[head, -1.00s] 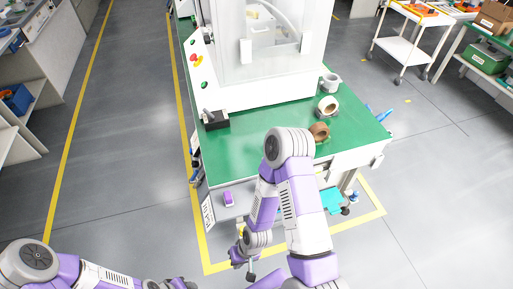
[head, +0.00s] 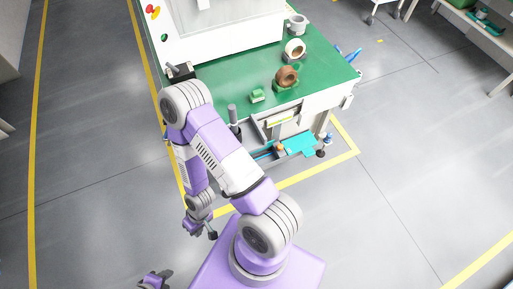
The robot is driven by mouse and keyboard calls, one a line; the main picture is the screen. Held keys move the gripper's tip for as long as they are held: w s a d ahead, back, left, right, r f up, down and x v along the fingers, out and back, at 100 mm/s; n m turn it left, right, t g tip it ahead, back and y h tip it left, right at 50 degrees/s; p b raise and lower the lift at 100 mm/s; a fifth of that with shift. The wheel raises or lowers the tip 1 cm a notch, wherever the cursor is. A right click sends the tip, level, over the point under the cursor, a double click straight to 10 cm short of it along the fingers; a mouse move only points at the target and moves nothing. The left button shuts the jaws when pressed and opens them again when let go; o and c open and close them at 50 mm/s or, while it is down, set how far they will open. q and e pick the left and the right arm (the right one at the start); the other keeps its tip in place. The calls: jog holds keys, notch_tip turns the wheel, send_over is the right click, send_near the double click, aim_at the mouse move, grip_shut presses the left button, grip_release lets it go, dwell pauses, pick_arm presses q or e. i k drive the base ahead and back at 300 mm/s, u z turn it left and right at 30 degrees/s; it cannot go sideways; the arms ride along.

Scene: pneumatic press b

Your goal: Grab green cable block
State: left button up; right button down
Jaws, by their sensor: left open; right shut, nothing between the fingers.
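A small green block (head: 257,96), which looks like the green cable block, lies on the green tabletop (head: 222,85) near its front edge, left of a brown ring. Its fine details are too small to tell.
The brown ring (head: 287,76) sits on a green holder, with a tape roll (head: 294,50) behind it. A white press (head: 222,30) fills the table's back. A black-based device (head: 180,72) stands left. An open drawer (head: 275,120) and turquoise item (head: 300,144) are at the front.

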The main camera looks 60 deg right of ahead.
aim_at(258, 95)
jog(key=k, duration=0.6)
jog(key=z, duration=1.2)
jog(key=k, duration=0.65)
jog(key=u, duration=0.9)
jog(key=i, duration=0.85)
jog(key=z, duration=0.8)
jog(key=i, duration=0.95)
jog(key=z, duration=0.3)
